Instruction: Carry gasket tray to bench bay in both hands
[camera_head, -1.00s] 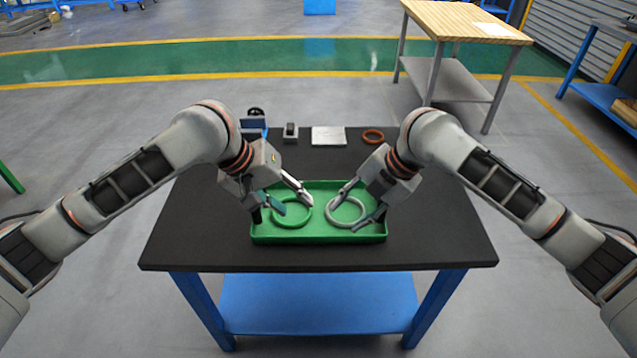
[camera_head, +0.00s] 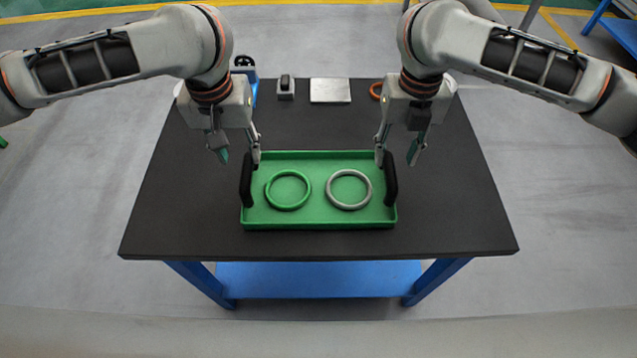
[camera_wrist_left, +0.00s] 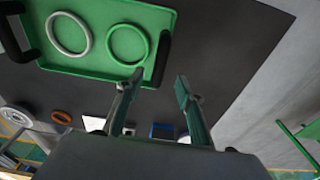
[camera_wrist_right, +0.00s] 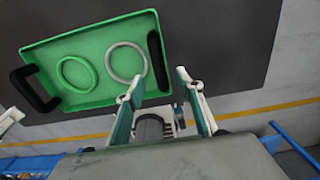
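The green gasket tray (camera_head: 318,224) lies on the black top of the bench, with a black handle at each end. A green ring (camera_head: 287,205) and a grey ring (camera_head: 348,205) lie flat inside it. My left gripper (camera_head: 239,160) is open and empty above the tray's left handle (camera_head: 246,180), apart from it. My right gripper (camera_head: 397,160) is open and empty above the right handle (camera_head: 390,180). In the left wrist view the near handle (camera_wrist_left: 162,58) is just beyond the open fingers. In the right wrist view the near handle (camera_wrist_right: 158,60) is likewise beyond the fingertips.
Along the bench's back edge stand a small grey block (camera_head: 286,90), a silver plate (camera_head: 330,91), an orange ring (camera_head: 376,90) and a blue item (camera_head: 252,84). The black bench top (camera_head: 320,245) is clear in front of the tray and on both sides.

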